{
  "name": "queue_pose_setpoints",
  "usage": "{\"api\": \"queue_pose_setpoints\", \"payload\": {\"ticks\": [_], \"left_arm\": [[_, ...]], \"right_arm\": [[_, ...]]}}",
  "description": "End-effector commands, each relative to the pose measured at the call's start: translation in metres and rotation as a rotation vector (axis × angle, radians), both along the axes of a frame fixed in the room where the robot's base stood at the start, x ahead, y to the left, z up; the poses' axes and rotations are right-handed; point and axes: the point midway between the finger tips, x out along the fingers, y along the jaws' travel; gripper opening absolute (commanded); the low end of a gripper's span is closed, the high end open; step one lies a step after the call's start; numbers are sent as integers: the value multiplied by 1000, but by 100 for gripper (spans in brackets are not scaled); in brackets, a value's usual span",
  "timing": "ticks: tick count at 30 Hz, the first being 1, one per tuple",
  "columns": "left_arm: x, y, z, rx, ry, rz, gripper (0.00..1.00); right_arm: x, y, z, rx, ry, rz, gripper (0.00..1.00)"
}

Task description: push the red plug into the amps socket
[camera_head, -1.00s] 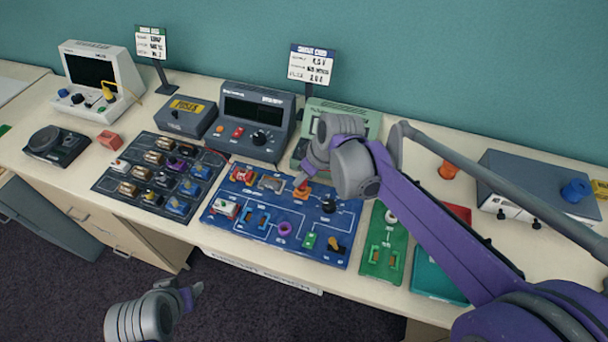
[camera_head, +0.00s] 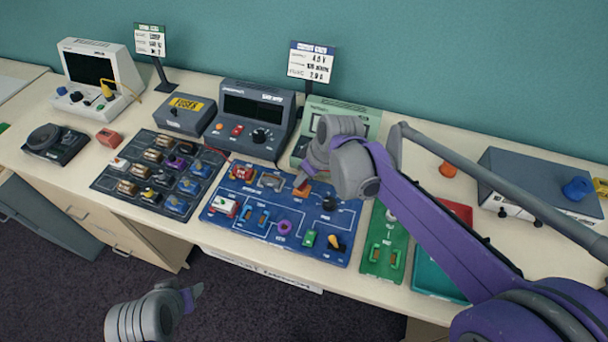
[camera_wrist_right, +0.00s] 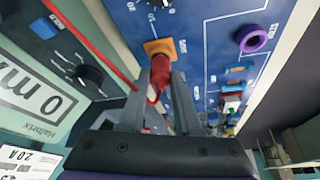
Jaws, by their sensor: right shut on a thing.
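The red plug (camera_wrist_right: 159,72) is between the two fingers of my right gripper (camera_wrist_right: 163,85), which is shut on it. In the right wrist view, the plug's far end meets the orange socket (camera_wrist_right: 158,47) on the blue board; how deep it sits I cannot tell. The head view shows my right gripper (camera_head: 301,181) over the orange socket (camera_head: 302,191), near the board's upper edge, largely hiding the plug. The socket's label is too small to read surely. My left gripper (camera_head: 194,291) is low over the floor, away from the table; its jaws are unclear.
The blue board (camera_head: 262,237) carries a purple ring (camera_head: 284,227), a black knob (camera_head: 328,203) and several other parts. The dark meter (camera_head: 248,120) and green meter (camera_head: 338,112) stand behind it. A dark component tray (camera_head: 115,178) lies left. A green board (camera_head: 375,260) lies right.

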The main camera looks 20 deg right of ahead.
Motion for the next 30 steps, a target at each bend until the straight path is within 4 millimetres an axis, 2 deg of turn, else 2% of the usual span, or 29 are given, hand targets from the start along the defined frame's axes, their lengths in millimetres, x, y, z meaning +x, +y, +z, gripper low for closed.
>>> {"api": "queue_pose_setpoints", "payload": {"ticks": [19, 20, 21, 25, 30], "left_arm": [[-2, 0, -6, 0, 4, 0, 50], [-2, 0, -6, 0, 3, 0, 50], [-2, 0, -6, 0, 3, 0, 50], [-2, 0, -6, 0, 3, 0, 50], [-2, 0, -6, 0, 3, 0, 50]], "right_arm": [[0, 0, -8, 0, 0, 0, 0], [0, 0, -8, 0, 0, 0, 37], [0, 0, -8, 0, 0, 0, 44], [0, 0, -7, 0, 0, 0, 67], [0, 0, -7, 0, 0, 0, 67]]}}
